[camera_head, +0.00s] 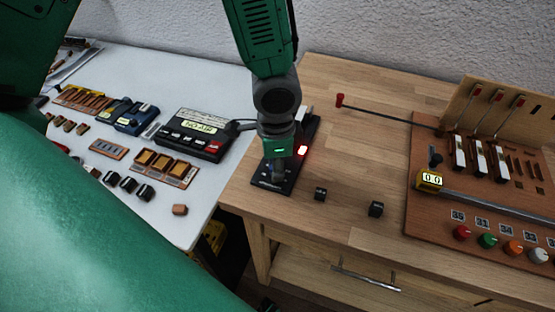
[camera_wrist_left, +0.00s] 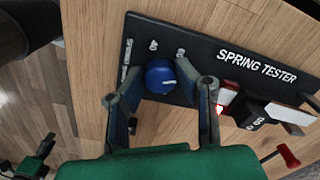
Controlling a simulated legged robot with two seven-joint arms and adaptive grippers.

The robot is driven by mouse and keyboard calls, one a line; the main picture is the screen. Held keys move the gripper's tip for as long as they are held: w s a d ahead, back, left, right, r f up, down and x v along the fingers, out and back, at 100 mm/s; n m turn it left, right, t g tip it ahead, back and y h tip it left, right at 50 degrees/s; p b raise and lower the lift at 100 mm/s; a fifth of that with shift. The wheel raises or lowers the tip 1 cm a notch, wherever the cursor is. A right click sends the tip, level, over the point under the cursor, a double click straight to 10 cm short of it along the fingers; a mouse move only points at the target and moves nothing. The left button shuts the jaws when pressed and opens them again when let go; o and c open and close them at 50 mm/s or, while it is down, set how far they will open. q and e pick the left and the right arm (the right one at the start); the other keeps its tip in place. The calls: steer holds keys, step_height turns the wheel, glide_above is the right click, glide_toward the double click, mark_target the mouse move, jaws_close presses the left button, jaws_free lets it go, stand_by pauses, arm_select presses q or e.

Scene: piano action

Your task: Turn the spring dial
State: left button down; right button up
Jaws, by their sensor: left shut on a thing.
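The spring tester is a black panel (camera_head: 313,130) on the wooden bench, lettered "SPRING TESTER" in the wrist view (camera_wrist_left: 228,50). Its spring dial (camera_wrist_left: 160,76) is a round blue knob near one end of the panel, with pale marks around it. My left gripper (camera_head: 278,175) reaches down over the panel and hides the dial in the head view. In the left wrist view my left gripper's fingers (camera_wrist_left: 165,93) stand on either side of the dial, shut on it. A red light (camera_head: 302,150) glows on the tester. My right gripper is not in view.
Two small black blocks (camera_head: 320,194) (camera_head: 376,209) sit right of the tester. A brown board (camera_head: 432,150) with levers, a yellow counter (camera_head: 429,180) and coloured knobs stands farther right. A pale table (camera_head: 105,62) at left carries a "NO AIR" device (camera_head: 195,133) and small parts.

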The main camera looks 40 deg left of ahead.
arm_select(q)
steer(key=c, duration=1.3)
jaws_free()
steer(key=shift+o, duration=0.2)
steer(key=shift+a, duration=0.1)
step_height(320, 180, up, 12)
